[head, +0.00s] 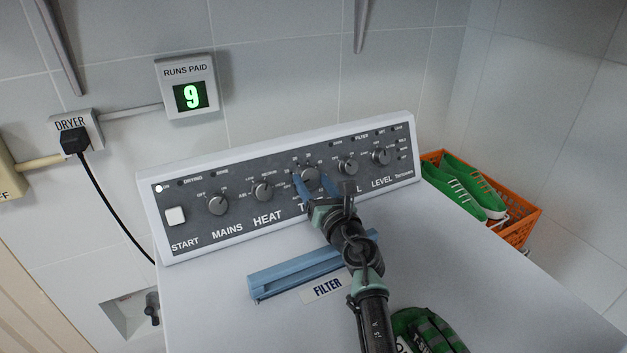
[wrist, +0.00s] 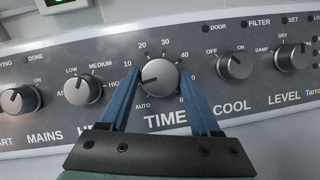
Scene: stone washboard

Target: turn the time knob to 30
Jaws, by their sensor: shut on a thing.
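The TIME knob (wrist: 159,77) is a round dark grey dial in the middle of the dryer's control panel (wrist: 60,128). It also shows in the head view (head: 310,175), partly behind my gripper. Its scale runs from AUTO through 10, 20, 30 and 40 to a partly covered 60. The 30 mark is above the knob. The fingers hide parts of the scale.
The HEAT knob (wrist: 81,90) is to the left and the COOL knob (wrist: 234,66) to the right, close to the fingers. A blue filter handle (head: 280,278) lies on the dryer top below my arm. An orange crate with green shoes (head: 472,186) stands at the right.

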